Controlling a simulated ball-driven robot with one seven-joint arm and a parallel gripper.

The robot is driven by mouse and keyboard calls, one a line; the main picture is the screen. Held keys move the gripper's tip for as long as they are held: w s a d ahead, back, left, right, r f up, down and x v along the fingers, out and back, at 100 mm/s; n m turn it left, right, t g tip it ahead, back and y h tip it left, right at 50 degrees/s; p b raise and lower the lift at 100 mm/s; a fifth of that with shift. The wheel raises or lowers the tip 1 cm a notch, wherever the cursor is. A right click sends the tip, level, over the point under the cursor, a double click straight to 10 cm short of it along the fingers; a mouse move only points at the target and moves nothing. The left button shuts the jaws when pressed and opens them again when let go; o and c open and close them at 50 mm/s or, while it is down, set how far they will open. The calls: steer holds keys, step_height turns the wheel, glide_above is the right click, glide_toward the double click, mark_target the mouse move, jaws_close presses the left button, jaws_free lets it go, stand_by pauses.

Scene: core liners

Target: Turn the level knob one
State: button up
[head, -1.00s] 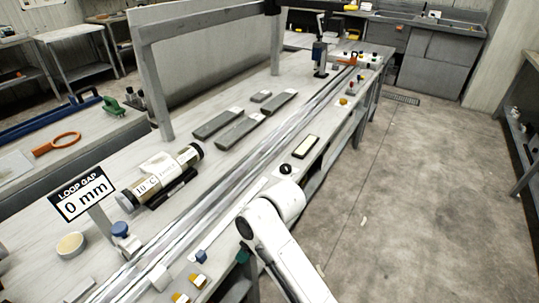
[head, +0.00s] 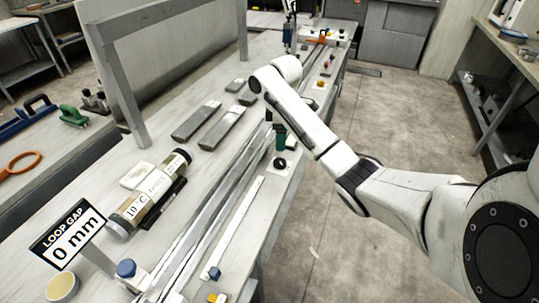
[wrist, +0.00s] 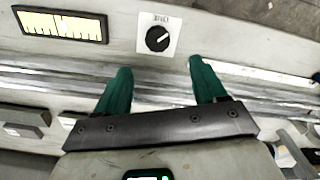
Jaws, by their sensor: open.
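The level knob (wrist: 157,38) is a round black dial with a pale pointer line on a white plate, lettered above it but too blurred to read surely. In the wrist view it lies just beyond my fingertips, between their lines. The knob also shows in the head view (head: 280,163) on the bench's front ledge. My gripper (wrist: 160,66) is open and empty, its two green fingers spread wider than the knob and not touching it. In the head view my gripper (head: 281,138) points down above the ledge beside the knob. A yellow scale window (wrist: 60,24) lies left of the knob.
Long metal rails (head: 215,207) run along the bench. A labelled cylinder (head: 150,195) and dark bars (head: 222,128) lie behind them. A "LOOP GAP 0 mm" sign (head: 68,235) stands at front left. A blue knob (head: 126,268) stands near it. The floor at right is open.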

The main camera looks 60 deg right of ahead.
mark_target(280, 162)
steer(key=f, duration=0.7)
steer(key=f+b, duration=0.1)
steer(key=f, duration=0.2)
steer(key=shift+s+d+f, duration=0.1)
steer(key=shift+d+f, duration=0.15)
steer(key=shift+f, duration=0.1)
steer(key=c, duration=1.1)
steer(key=shift+o, duration=0.2)
steer(key=shift+r, duration=0.15)
